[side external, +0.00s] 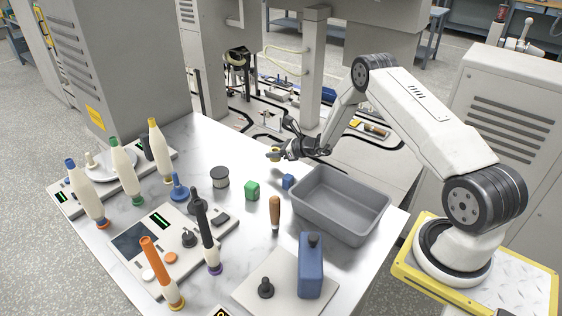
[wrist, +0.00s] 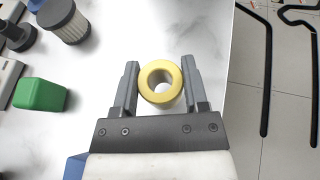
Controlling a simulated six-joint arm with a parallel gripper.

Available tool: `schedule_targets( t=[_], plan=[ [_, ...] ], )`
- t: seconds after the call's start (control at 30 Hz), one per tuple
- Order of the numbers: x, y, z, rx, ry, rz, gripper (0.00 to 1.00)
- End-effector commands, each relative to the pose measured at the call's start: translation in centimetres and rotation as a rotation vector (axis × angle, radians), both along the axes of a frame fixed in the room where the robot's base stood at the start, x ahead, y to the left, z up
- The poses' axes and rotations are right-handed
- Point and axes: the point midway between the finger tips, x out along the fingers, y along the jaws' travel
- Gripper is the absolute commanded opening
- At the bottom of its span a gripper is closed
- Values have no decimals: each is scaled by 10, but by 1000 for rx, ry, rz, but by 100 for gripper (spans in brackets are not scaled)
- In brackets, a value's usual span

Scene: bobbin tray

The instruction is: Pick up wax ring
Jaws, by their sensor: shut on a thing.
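The wax ring is a pale yellow ring with an open centre. In the wrist view the wax ring (wrist: 146,94) sits between the two grey fingers of my gripper (wrist: 160,92), which is shut on it. In the side view the wax ring (side external: 274,153) is a small yellow shape at the tip of my gripper (side external: 277,154), near the far edge of the table. The fingers partly hide the ring in the side view. I cannot tell whether it touches the table or is held just above it.
A grey bin (side external: 340,205) stands right of the gripper, with a small blue block (side external: 288,181) beside it. A green block (side external: 252,190) and a dark-topped cylinder (side external: 220,178) stand nearer. Cones and a panel (side external: 130,238) fill the left. The table edge is close behind.

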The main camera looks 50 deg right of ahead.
Motion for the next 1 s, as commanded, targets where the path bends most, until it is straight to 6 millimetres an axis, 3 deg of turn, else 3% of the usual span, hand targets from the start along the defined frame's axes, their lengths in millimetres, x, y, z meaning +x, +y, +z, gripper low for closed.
schedule_targets(
  t=[0.53,1.0],
  plan=[
    [-48,14,64,-1,-2,-1,1],
    [-110,33,92,0,0,-1,1]
  ],
)
